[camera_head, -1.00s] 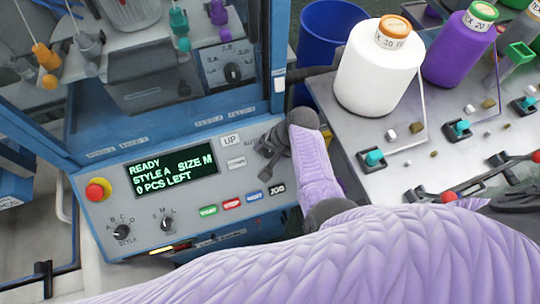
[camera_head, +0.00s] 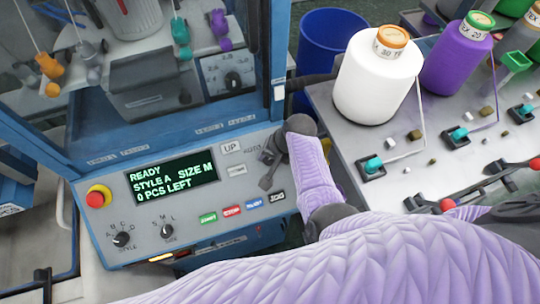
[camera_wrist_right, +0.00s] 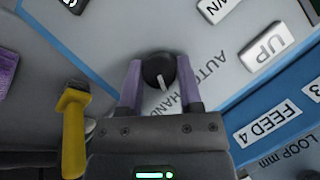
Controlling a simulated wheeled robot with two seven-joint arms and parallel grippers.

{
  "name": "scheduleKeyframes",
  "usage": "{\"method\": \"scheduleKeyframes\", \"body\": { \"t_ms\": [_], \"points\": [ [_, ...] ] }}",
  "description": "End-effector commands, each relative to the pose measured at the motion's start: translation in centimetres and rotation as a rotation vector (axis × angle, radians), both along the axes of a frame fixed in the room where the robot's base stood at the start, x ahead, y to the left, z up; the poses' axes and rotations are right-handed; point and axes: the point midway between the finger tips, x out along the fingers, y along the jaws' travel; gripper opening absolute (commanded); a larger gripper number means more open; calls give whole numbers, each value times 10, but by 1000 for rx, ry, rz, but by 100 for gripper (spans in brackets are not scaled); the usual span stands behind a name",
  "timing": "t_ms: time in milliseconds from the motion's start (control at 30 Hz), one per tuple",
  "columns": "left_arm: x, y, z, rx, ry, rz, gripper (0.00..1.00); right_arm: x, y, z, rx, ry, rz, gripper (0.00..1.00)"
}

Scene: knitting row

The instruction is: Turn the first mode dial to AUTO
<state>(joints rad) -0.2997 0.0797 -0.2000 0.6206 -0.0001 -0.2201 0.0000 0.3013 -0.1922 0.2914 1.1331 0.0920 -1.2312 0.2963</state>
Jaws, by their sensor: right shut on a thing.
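The mode dial is a round black knob (camera_wrist_right: 158,70) with a white pointer line, on the grey control panel (camera_head: 190,232). In the right wrist view its pointer aims down and slightly right, on the side of the HAND label; the AUTO label (camera_wrist_right: 211,68) lies to its right. My right gripper (camera_wrist_right: 159,78) is shut on the knob, one purple finger on each side. In the head view my right gripper (camera_head: 268,165) is at the panel's right end and hides the knob; the AUTO label (camera_head: 252,149) shows beside it. My left gripper is not in view.
An UP key (camera_head: 231,147), a READY display (camera_head: 172,180), a red stop button (camera_head: 96,197) and two smaller dials (camera_head: 121,239) are on the same panel. A white yarn cone (camera_head: 374,80) and a purple one (camera_head: 456,57) stand right. A yellow-handled tool (camera_wrist_right: 73,120) lies near the knob.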

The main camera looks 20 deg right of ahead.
Motion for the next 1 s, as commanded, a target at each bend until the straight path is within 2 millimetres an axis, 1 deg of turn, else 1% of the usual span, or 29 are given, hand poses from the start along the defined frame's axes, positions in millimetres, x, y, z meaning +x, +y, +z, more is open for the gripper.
{"method": "scheduleKeyframes", "body": {
  "t_ms": [167,500,800,1000],
  "points": [
    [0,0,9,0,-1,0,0,0,0,2,-70,0,87,0],
    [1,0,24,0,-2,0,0,0,2,2,-264,-5,335,0],
    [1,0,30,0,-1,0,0,0,3,0,-432,-12,546,0],
    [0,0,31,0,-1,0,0,0,4,0,-520,-15,657,0]
  ]
}}
